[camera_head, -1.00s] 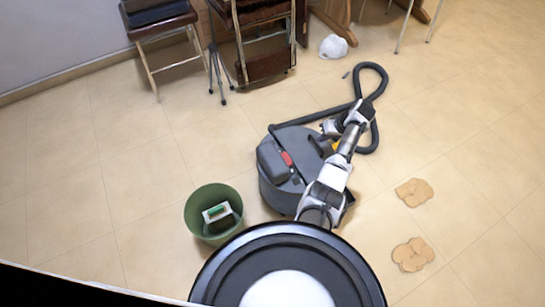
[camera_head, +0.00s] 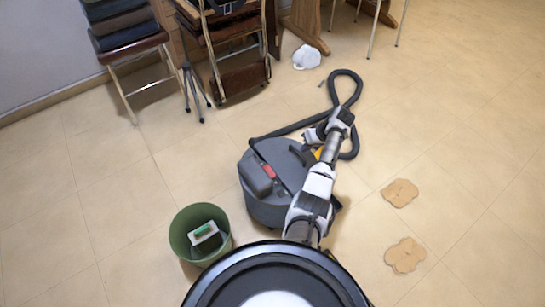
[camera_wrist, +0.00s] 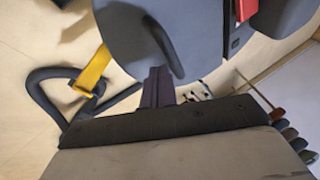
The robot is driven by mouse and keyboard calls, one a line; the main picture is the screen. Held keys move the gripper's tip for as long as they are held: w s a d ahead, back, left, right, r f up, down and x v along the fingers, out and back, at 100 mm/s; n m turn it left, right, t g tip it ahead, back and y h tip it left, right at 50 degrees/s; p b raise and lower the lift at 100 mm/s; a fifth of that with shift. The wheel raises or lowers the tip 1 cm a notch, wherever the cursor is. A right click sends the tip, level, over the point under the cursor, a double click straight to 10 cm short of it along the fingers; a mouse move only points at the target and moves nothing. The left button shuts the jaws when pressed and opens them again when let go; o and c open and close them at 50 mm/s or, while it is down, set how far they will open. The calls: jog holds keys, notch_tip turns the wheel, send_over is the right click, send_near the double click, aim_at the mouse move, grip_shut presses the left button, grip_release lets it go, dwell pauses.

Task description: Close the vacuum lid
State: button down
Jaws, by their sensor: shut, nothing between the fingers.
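The grey vacuum (camera_head: 266,200) stands on the floor in the middle of the head view. Its grey lid (camera_head: 285,157) is on top, with a red part (camera_head: 268,170) beside it; I cannot tell how far open the lid is. In the wrist view the lid's grey surface (camera_wrist: 130,25) and a yellow latch (camera_wrist: 93,70) are close up. My gripper (camera_head: 310,137) is at the vacuum's upper right edge. Its fingers, shut and empty, show dark in the wrist view (camera_wrist: 158,85), close against or just below the lid; contact is unclear.
The black hose (camera_head: 346,85) loops behind the vacuum. A green bin (camera_head: 181,238) stands at its lower left. Two tan patches (camera_head: 400,192) lie to the right, a white cap (camera_head: 306,57) behind. Chairs (camera_head: 232,70) and a tripod (camera_head: 193,88) stand at the back. The right floor is mostly clear.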

jog(key=p+v, duration=0.2)
jog(key=v, duration=1.1)
